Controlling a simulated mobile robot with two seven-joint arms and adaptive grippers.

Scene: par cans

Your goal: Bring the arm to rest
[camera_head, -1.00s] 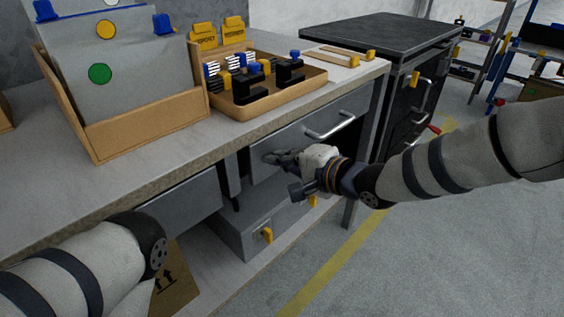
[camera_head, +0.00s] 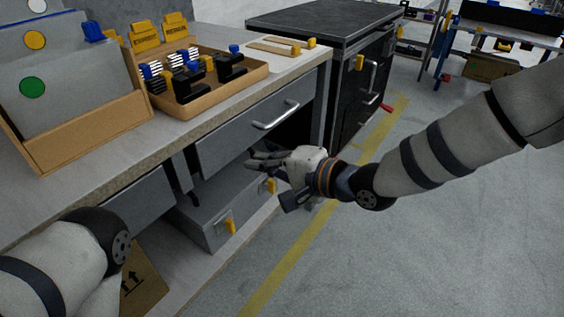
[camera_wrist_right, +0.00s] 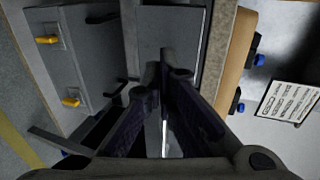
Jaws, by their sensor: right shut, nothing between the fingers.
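My right gripper (camera_head: 262,161) is in front of the workbench, below the silver handle of a grey drawer (camera_head: 235,133). Its fingers are together with nothing between them; in the right wrist view the closed fingers (camera_wrist_right: 165,72) point toward the bench front. My right arm reaches in from the right edge. My left arm shows at the lower left, but its gripper is out of view.
The workbench (camera_head: 150,165) carries a cardboard tray (camera_head: 215,98) of black and blue parts and a box with grey panels (camera_head: 85,140). A grey case (camera_head: 205,225) with yellow latches sits on the lower shelf. A black cabinet (camera_head: 345,95) stands beyond. Floor at right is clear.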

